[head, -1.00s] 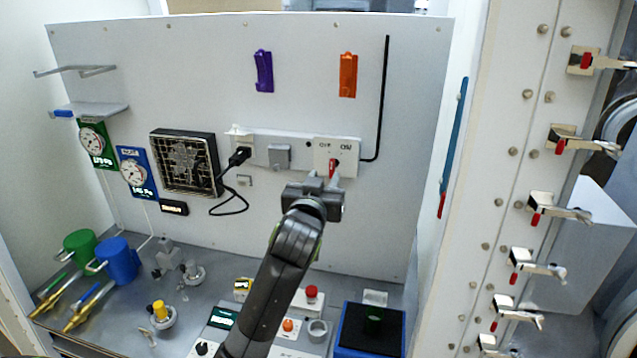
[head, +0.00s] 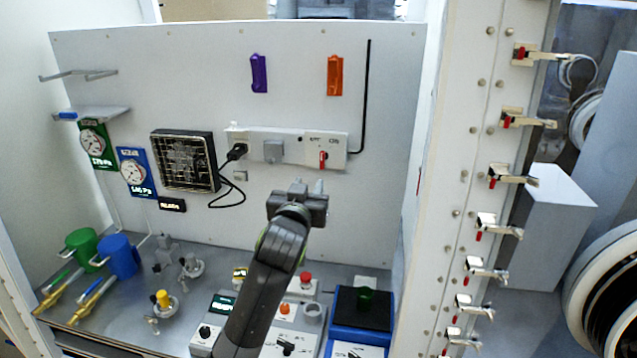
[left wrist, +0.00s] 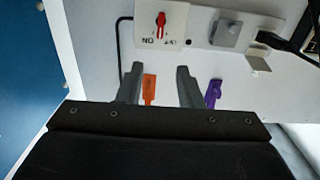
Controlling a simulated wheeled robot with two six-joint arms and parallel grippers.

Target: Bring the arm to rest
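My left gripper (head: 308,188) is in front of the back panel, below the switch plate. Its two fingers stand apart with nothing between them, as the left wrist view also shows (left wrist: 160,84). The red switch handle (head: 323,159) on the white plate points down in the head view and is apart from the fingers. It also shows in the left wrist view (left wrist: 161,20). My right gripper is in neither view.
A black plug (head: 237,151) with a looped cord sits left of the switch. Purple (head: 259,73) and orange (head: 335,75) holders hang above. Green (head: 82,243) and blue (head: 118,256) cylinders stand at left. Control boxes with buttons (head: 285,309) and a blue-edged box (head: 337,318) lie below the arm.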

